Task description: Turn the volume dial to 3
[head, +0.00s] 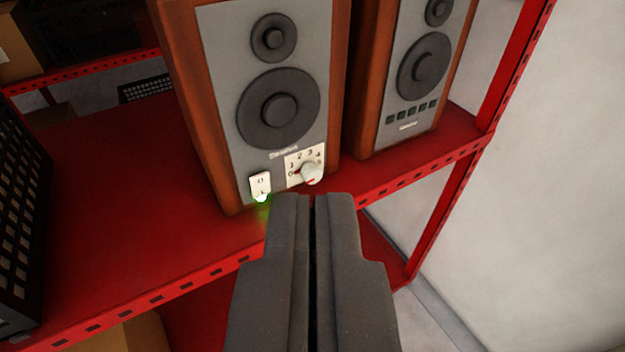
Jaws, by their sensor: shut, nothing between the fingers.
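The volume dial (311,173) is a small pale knob with a red mark, on a white numbered plate (292,159) low on the front of a wooden speaker (215,110). The red mark seems to point to the lower left, near the 0 end of the scale; the exact setting is too small to tell. My gripper (313,197) is shut and empty. Its tips show just below the dial in the picture; I cannot tell whether they touch it.
A white switch (260,186) with a green glow sits left of the dial. A second speaker (410,75) stands to the right. Both stand on a red metal shelf (110,210). A black crate (20,215) is at the left. A pale wall (550,170) is at the right.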

